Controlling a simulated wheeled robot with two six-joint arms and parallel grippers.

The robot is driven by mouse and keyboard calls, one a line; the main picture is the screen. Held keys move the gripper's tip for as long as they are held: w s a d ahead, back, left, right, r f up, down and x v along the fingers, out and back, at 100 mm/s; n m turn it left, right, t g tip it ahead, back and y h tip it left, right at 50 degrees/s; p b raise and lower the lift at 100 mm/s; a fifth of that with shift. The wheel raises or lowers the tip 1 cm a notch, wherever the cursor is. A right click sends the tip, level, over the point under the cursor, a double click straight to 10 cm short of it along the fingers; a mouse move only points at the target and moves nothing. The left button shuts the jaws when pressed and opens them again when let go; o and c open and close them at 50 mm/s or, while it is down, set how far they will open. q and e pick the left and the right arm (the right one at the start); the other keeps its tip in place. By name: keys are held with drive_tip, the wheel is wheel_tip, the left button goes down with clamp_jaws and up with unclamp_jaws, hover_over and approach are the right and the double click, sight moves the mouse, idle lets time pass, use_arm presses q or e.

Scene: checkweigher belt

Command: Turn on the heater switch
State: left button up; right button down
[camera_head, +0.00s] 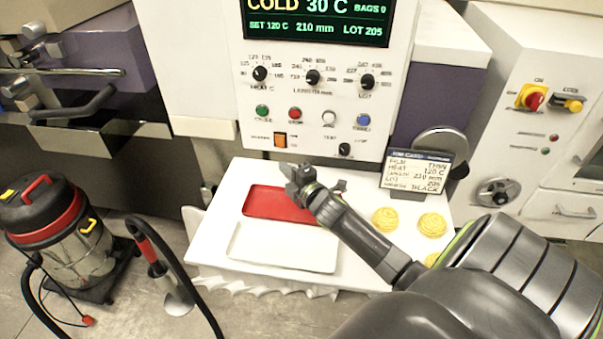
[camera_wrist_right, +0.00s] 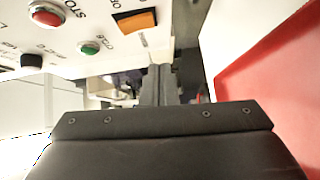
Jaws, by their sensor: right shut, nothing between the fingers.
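The heater switch is an orange rocker (camera_head: 280,140) low on the left of the white control panel (camera_head: 215,105), below the green button. It also shows in the right wrist view as an orange rocker (camera_wrist_right: 136,20) in a dark frame. The display above reads COLD 30 C, SET 120 C. My right gripper (camera_head: 292,174) is shut and empty, just below the switch and above the red tray. In the wrist view its fingertips (camera_wrist_right: 161,70) are apart from the rocker. My left gripper is not in view.
A red tray (camera_head: 254,203) and a white tray (camera_head: 245,252) lie on the white table (camera_head: 212,228), with yellow coiled items (camera_head: 432,225) at right. A card (camera_head: 416,172) stands behind them. Knobs and a green button (camera_head: 262,112) sit above the switch. A vacuum (camera_head: 50,215) stands left.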

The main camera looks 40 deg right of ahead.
drive_tip(key=s, duration=0.2)
drive_tip(key=s+f+b, duration=0.1)
drive_tip(key=shift+s+d+b, duration=0.1)
drive_tip(key=shift+s+b, duration=0.2)
drive_tip(key=shift+s, duration=0.1)
drive_tip(key=shift+s+a+r+b, duration=0.1)
drive_tip(key=shift+s+a+b, duration=0.1)
drive_tip(key=shift+s, duration=0.35)
drive_tip(key=shift+s+a+r+b, duration=0.1)
drive_tip(key=shift+s+b, duration=0.1)
drive_tip(key=shift+s, duration=0.35)
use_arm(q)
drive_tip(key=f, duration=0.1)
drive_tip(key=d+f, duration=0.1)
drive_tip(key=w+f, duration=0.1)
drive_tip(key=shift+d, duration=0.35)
use_arm(e)
drive_tip(key=shift+s+d+f, duration=0.1)
drive_tip(key=shift+s, duration=0.35)
